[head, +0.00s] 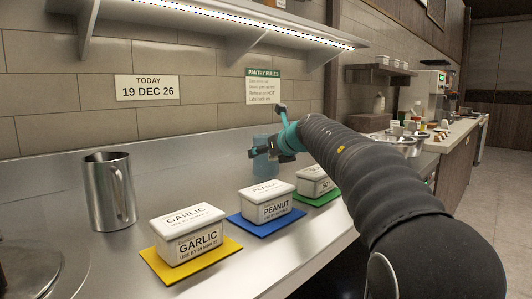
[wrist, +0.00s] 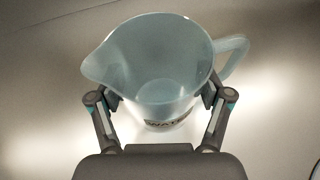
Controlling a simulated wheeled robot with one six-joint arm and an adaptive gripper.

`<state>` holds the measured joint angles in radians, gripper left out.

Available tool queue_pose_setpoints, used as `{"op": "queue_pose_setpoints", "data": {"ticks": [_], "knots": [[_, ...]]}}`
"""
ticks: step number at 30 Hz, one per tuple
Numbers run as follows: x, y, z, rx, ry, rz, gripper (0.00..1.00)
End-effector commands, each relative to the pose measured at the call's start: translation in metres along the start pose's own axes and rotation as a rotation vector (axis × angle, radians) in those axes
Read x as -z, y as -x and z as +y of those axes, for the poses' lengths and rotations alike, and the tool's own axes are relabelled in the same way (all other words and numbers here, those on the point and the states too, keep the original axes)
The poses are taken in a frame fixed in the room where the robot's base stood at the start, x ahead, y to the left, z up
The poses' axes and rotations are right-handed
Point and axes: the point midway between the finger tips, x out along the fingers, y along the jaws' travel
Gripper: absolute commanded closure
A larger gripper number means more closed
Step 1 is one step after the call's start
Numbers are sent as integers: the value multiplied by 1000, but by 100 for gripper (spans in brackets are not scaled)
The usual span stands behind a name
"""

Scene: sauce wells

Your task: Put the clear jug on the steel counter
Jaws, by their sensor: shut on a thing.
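The clear jug (wrist: 150,60), bluish and see-through, sits between the fingers of my gripper (wrist: 160,98) in the wrist view. Its spout points left and its handle right; a label with dark letters shows low on its wall. In the head view the jug (head: 262,166) is upright behind the lidded boxes, partly hidden by my gripper (head: 270,153), which is shut on it. The jug is over or on the steel counter (head: 165,178); I cannot tell whether its base touches.
A steel pitcher (head: 105,195) stands at the left. White lidded boxes stand on coloured mats: garlic (head: 188,235) on yellow, peanut (head: 266,202) on blue, and a third (head: 315,182) on green. A shelf (head: 230,25) hangs above. Bare counter lies between pitcher and jug.

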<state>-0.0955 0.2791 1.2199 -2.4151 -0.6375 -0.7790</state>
Motion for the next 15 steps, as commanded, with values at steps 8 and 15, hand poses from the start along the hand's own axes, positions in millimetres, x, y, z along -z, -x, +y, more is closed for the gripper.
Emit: {"op": "queue_pose_setpoints", "data": {"ticks": [8,15], "knots": [[4,-2,0,0,0,-1,64],[8,-3,0,0,0,-1,64]]}}
